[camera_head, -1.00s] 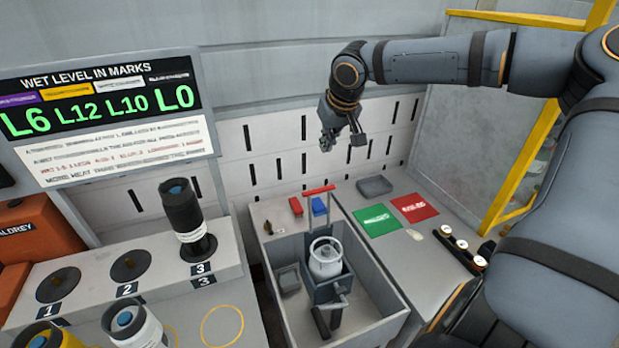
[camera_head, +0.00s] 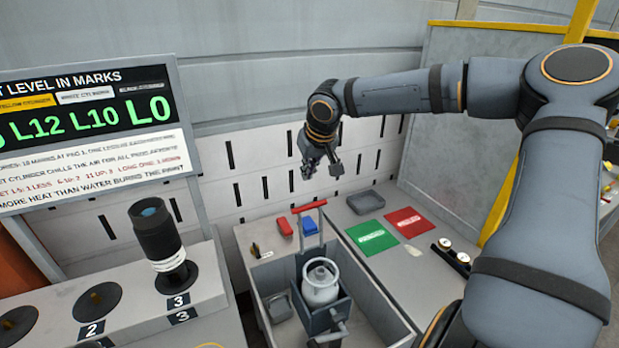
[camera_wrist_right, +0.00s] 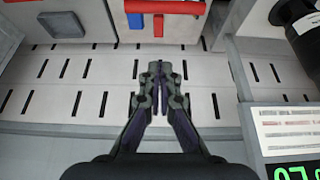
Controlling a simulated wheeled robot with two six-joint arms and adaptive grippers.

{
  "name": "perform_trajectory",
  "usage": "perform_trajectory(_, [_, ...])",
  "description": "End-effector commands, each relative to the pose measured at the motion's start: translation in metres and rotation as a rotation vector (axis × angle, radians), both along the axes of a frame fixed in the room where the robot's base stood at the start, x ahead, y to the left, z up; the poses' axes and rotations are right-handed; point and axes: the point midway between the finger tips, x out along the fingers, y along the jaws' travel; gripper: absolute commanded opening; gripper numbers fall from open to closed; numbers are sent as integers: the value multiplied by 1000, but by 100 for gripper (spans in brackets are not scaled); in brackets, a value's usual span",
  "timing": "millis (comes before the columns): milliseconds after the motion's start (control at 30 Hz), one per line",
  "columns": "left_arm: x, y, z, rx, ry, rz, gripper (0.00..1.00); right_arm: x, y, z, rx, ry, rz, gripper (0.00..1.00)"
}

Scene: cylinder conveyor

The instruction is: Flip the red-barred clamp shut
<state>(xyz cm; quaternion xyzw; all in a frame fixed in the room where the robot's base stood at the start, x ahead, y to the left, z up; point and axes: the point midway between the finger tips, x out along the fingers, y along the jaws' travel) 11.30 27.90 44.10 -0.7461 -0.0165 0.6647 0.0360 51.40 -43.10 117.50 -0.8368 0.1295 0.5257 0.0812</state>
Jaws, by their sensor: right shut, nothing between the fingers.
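The clamp's red bar (camera_head: 309,206) tops a grey upright frame (camera_head: 308,240), standing raised behind a white vessel (camera_head: 320,284). The vessel sits in a grey holder (camera_head: 328,318) inside an open grey bin. My right gripper (camera_head: 321,172) hangs above and slightly beyond the red bar, apart from it. In the right wrist view its fingers (camera_wrist_right: 157,72) are together and empty. Red parts show at that view's top edge; I cannot tell there which belong to the clamp. My left gripper is not in view.
A grey tray (camera_head: 365,202), a green card (camera_head: 371,238) and a red card (camera_head: 411,222) lie to the right. A black cylinder (camera_head: 158,238) stands on the left plinth. A slotted wall is behind.

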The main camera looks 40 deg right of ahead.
Motion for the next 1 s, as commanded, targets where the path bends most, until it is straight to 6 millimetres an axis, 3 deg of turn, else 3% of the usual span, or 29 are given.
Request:
perform_trajectory(400, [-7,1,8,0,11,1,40,31,-10,-71,-1,6,0,0])
perform_trajectory(700, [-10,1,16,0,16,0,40,0,0,-72,7,1,0,0])
perform_trajectory(1000, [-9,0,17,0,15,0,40,-7,2,-74,1,0,-2,0])
